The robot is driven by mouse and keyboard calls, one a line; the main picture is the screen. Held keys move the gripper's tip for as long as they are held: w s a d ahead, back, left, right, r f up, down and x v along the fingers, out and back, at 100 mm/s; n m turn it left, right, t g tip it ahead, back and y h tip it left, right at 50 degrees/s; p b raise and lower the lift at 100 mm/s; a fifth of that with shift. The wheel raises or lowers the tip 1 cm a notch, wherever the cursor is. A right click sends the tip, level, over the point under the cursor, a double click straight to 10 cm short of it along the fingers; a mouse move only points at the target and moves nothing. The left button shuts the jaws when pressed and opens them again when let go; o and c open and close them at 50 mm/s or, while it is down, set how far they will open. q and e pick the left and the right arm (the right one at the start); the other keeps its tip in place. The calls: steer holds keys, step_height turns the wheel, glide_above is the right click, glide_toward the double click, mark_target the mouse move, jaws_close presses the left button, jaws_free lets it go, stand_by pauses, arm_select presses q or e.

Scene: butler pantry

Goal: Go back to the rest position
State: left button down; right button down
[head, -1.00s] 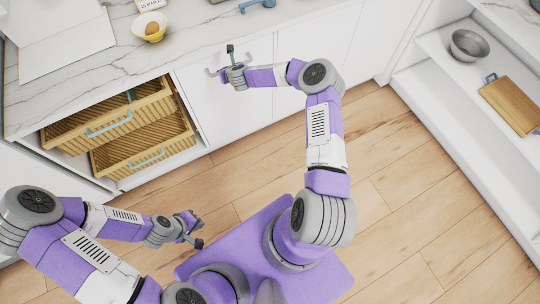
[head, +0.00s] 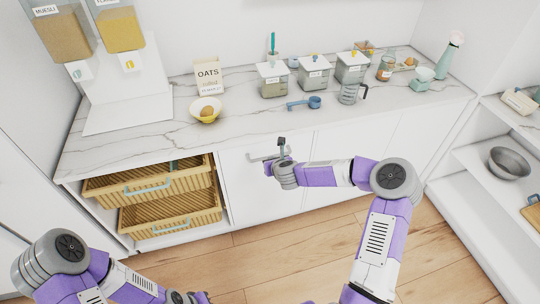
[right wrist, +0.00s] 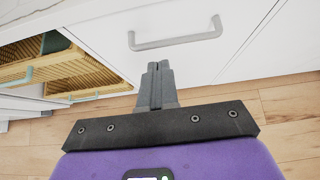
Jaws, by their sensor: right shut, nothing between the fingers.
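My right gripper (head: 281,146) is in front of the white cabinet, close to the grey handle (head: 262,156) of its door. In the right wrist view its two fingers (right wrist: 156,68) are together with nothing between them, and the handle (right wrist: 180,40) is just beyond them, apart from the tips as far as I can tell. My left arm (head: 140,285) is at the lower left, low in front of the drawers. Its gripper (head: 198,298) is cut off by the bottom edge of the head view, so its fingers are hidden.
Two wicker drawers (head: 170,222) stand partly out at the left. The marble counter (head: 240,125) holds a yellow bowl (head: 206,111), an oats box (head: 208,77), several jars and a blue scoop (head: 305,103). Shelves (head: 470,160) stand at the right. The wooden floor (head: 270,255) is clear.

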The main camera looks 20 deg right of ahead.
steer(key=s+a+f+n+g+y, duration=0.3)
steer(key=s+a+f+n+y, duration=0.1)
steer(key=s+a+f+n, duration=1.05)
steer(key=s+f+n+g, duration=0.2)
steer(key=s+n+g, duration=0.1)
steer(key=s+n, duration=0.7)
steer(key=s+a+f+n+g+y, duration=0.1)
steer(key=s+n+g, duration=0.3)
steer(key=s+n, duration=0.6)
steer(key=shift+s+a+f, duration=0.25)
steer(key=shift+s+f, duration=0.05)
steer(key=shift+f, duration=0.2)
